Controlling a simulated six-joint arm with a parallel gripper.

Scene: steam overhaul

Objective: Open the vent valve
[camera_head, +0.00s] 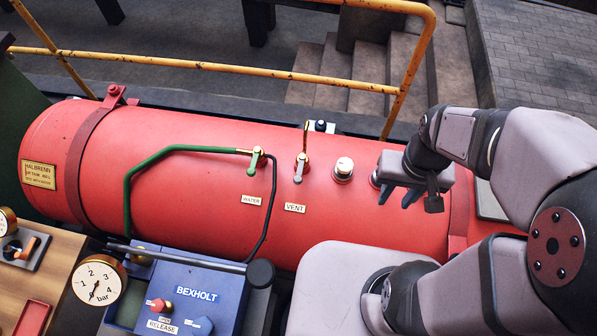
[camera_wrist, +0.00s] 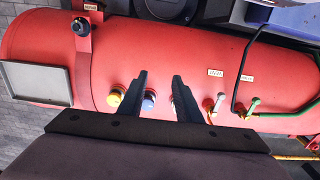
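The vent valve (camera_head: 301,166) stands on top of the red tank, above its VENT label (camera_head: 295,208). It has a brass body, a thin pipe rising from it and a short grey lever hanging towards the label. In the wrist view the vent valve (camera_wrist: 209,108) is right of my fingers, near its label (camera_wrist: 215,73). My gripper (camera_head: 397,198) is over the tank to the right of the valve, apart from it. In the wrist view my gripper (camera_wrist: 160,76) has its fingers spread with a clear gap and nothing held.
The water valve (camera_head: 257,158), with a green pipe, stands just left of the vent valve. A white-topped fitting (camera_head: 343,168) lies between the vent valve and my gripper. A yellow railing (camera_head: 220,66) runs behind the tank (camera_head: 200,185). A blue box (camera_head: 195,293) is in front.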

